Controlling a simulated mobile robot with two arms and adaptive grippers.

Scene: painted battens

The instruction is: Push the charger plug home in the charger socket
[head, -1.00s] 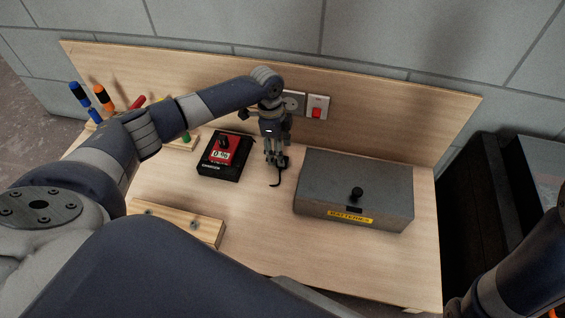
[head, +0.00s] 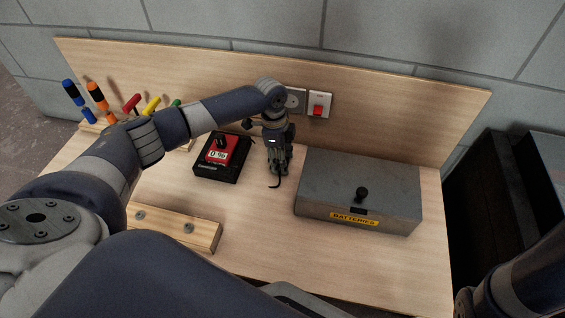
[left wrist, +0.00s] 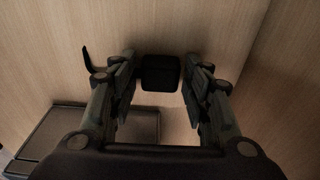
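The black charger plug (left wrist: 160,73) shows in the left wrist view between the two fingertips of my left gripper (left wrist: 160,66). The fingers are apart, one on each side of it, with a narrow gap seeming to show. In the head view my left gripper (head: 279,168) points down at the bench and hides most of the plug. Its short black cord (head: 275,183) sticks out towards the front. A grey wall socket plate (head: 298,97) on the backboard is partly hidden by my left wrist. My right gripper is out of view.
A black charger with a red face (head: 222,157) lies left of the gripper. A grey batteries box (head: 358,190) stands close on the right. A red switch (head: 319,108) is on the backboard. A wooden batten (head: 175,225) lies in front; coloured-handled tools (head: 97,93) stand back left.

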